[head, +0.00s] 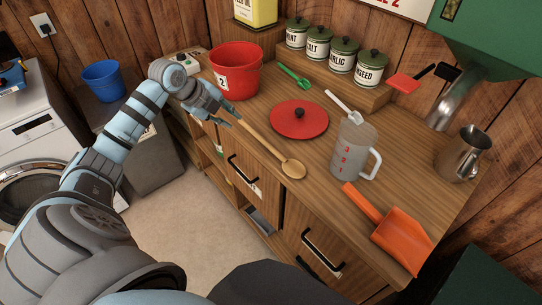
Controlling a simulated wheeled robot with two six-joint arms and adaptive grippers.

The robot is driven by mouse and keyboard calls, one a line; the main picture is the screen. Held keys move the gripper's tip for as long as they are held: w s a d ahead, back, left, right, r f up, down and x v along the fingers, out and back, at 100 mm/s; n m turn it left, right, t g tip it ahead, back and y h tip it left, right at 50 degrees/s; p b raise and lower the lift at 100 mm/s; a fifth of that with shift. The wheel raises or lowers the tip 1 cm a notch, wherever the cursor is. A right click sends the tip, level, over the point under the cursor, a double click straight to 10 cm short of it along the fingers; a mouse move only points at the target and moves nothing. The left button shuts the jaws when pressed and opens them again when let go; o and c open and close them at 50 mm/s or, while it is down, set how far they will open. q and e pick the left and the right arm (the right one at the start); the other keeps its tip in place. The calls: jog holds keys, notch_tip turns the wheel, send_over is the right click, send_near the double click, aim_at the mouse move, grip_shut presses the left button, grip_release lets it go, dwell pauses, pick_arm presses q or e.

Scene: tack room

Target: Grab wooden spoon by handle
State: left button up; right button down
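The wooden spoon (264,144) is light brown and lies slantwise along the front of the wooden counter, in the head view. Its bowl (293,169) is at the front edge, and its handle runs up and left. My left gripper (230,113) is at the far end of the handle, left of the red lid. The fingertips overlap the handle end, which is partly hidden. I cannot tell whether they are closed on it. My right gripper is out of view.
The red bucket (236,71) stands close behind my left gripper. The red lid (299,120), green scoop (293,76), measuring jug (353,150), orange scoop (400,236) and metal pitcher (461,155) are on the counter (345,203). Lidded canisters (342,62) stand on a raised shelf.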

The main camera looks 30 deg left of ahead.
aim_at(253, 132)
pick_arm(q)
jog(key=shift+m, duration=0.8)
jog(key=x, duration=0.4)
jog(key=d+x, duration=0.1)
jog(key=x, duration=0.3)
jog(key=b+x, duration=0.1)
jog(key=x, duration=0.3)
jog(key=shift+w+d+r, duration=0.1)
jog(key=shift+w+d, duration=0.05)
jog(key=shift+w, duration=0.05)
jog(key=shift+s, duration=0.1)
grip_shut()
